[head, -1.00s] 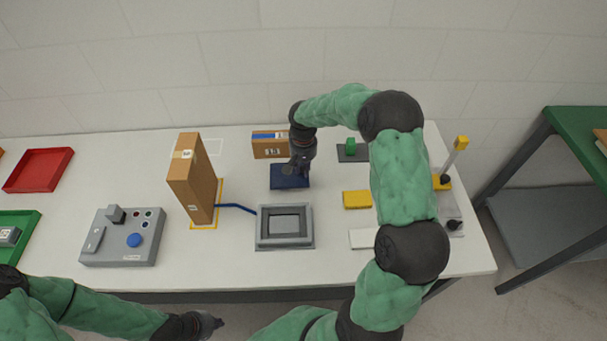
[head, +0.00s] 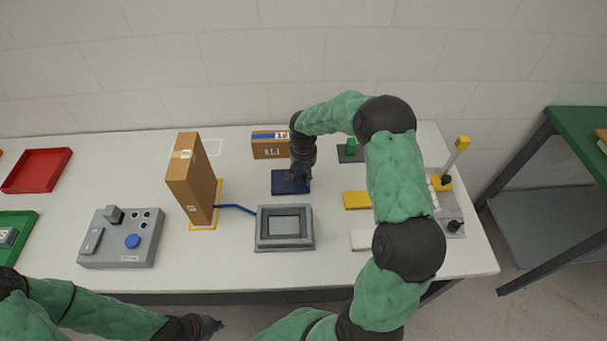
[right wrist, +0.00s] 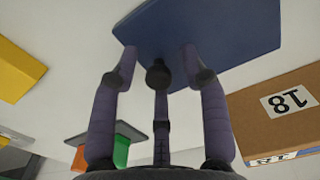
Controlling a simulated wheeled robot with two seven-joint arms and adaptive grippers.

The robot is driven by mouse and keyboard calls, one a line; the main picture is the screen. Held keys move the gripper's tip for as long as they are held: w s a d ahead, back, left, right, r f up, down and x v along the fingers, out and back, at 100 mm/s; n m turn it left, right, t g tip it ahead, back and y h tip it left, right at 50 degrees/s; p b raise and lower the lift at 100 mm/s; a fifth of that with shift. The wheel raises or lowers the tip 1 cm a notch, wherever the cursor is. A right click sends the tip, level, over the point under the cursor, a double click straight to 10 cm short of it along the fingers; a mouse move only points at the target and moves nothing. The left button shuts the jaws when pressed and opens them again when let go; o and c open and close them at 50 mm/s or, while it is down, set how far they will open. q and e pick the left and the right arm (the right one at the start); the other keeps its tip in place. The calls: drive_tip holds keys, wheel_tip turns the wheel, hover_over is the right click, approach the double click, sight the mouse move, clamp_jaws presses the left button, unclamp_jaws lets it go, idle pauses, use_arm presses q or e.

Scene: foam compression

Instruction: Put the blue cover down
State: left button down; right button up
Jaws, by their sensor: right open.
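The blue cover (head: 282,187) is a dark blue flat square. It appears to lie flat on the white table, behind the grey frame (head: 262,241). My right gripper (head: 298,177) is directly above its right part. In the right wrist view the blue cover (right wrist: 215,30) fills the top middle, at the tips of my right gripper (right wrist: 158,62). The fingers are spread apart.
A tall cardboard box (head: 190,185) stands left of the frame, with a blue strip between them. A small box (head: 268,152) is just behind the cover. A yellow block (head: 355,200) and a white block (head: 362,240) lie to the right. A grey control box (head: 120,240) is left.

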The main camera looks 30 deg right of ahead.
drive_tip(key=shift+r, duration=0.3)
wheel_tip(320, 180, up, 12)
drive_tip(key=p, duration=0.2)
drive_tip(key=shift+f, duration=0.15)
drive_tip(key=shift+p, duration=0.35)
